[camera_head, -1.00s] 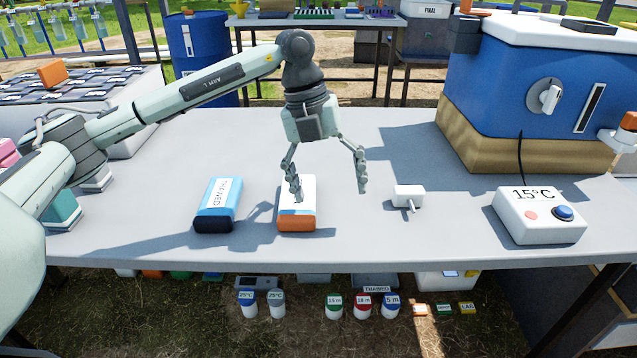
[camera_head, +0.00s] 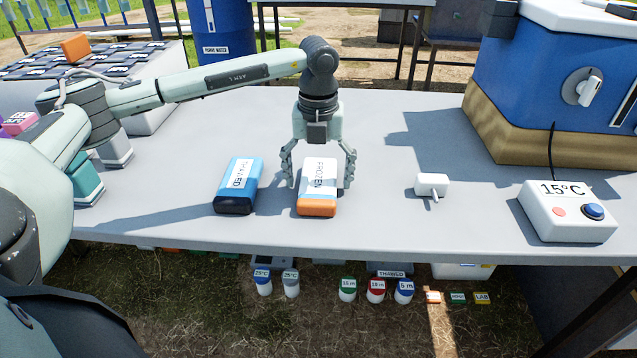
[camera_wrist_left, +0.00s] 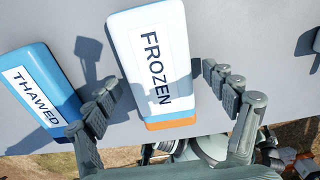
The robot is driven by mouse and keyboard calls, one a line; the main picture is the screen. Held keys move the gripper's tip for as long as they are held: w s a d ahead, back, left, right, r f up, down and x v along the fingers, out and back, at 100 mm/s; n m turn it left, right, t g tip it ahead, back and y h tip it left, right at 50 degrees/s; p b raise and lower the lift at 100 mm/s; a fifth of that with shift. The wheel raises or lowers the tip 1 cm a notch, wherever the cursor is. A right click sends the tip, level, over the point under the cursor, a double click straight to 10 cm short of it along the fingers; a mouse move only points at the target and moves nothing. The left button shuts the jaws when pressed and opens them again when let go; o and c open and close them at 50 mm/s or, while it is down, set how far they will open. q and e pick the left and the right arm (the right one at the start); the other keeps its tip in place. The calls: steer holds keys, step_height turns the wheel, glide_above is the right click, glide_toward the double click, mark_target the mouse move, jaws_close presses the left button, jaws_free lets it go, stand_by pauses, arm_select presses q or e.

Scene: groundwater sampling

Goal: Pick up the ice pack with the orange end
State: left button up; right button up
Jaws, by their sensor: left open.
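The ice pack with the orange end (camera_head: 318,188) is white, labelled FROZEN, and lies flat on the grey table. It also shows in the left wrist view (camera_wrist_left: 155,62), its orange end nearest my gripper's base. My left gripper (camera_head: 318,181) is open, with one finger on each side of this pack. A blue ice pack with a dark end (camera_head: 238,186), labelled THAWED, lies just to the left, close to the left finger. My right gripper is not in view.
A small white block (camera_head: 431,185) and a white 15°C control box (camera_head: 567,211) sit to the right on the table (camera_head: 400,225). A large blue cooler (camera_head: 560,90) stands at the back right. Bottles (camera_head: 376,290) are below the front edge.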

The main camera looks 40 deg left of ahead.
arm_select(q)
steer(key=shift+c, duration=0.3)
steer(key=c, duration=1.4)
steer(key=shift+r, duration=0.1)
